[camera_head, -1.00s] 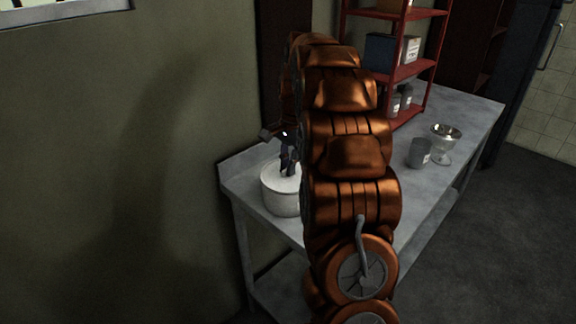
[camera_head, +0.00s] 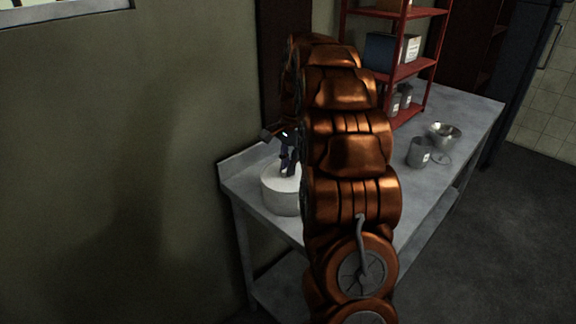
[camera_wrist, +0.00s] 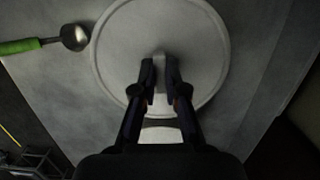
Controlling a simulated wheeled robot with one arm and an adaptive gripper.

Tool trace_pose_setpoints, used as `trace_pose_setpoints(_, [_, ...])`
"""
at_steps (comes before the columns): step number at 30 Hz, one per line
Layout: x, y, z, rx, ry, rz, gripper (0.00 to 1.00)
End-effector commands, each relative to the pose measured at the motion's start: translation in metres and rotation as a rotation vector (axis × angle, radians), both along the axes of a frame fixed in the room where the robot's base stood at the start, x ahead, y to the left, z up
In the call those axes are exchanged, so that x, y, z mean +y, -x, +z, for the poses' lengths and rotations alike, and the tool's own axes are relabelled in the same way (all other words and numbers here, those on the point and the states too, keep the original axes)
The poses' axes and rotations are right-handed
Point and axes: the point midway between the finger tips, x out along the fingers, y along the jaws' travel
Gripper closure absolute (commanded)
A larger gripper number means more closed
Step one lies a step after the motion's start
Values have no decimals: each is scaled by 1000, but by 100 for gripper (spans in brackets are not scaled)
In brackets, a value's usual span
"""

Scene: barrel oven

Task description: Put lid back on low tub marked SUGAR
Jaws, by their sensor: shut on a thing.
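The low white tub (camera_head: 280,197) stands near the left end of the grey table. My gripper (camera_head: 288,168) is above it, partly hidden by my arm. In the wrist view the round pale lid (camera_wrist: 195,50) lies under my gripper (camera_wrist: 160,65), whose fingers are shut on the lid's small knob (camera_wrist: 160,54). A small white patch shows past the lid's near edge, between the fingers; I cannot tell what it is. Whether the lid is seated on the tub or just above it cannot be told. No SUGAR marking is readable.
A scoop with a green handle (camera_wrist: 20,46) lies left of the lid. A grey cup (camera_head: 419,153) and a metal bowl (camera_head: 445,136) stand farther along the table (camera_head: 470,112). A red shelf (camera_head: 408,72) holds boxes and canisters at the back. A wall closes the left side.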

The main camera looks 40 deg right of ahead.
Motion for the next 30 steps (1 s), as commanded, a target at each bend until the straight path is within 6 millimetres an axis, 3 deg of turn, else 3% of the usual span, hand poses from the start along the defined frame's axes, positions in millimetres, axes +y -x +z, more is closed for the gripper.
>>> trace_pose_setpoints(10, [0, 0, 0, 0, 0, 0, 100])
trace_pose_setpoints(11, [0, 0, 0, 0, 0, 0, 88])
trace_pose_setpoints(19, [0, 0, 0, 0, 0, 0, 59])
trace_pose_setpoints(25, [0, 0, 0, 0, 0, 0, 59])
trace_pose_setpoints(30, [0, 0, 0, 0, 0, 0, 43])
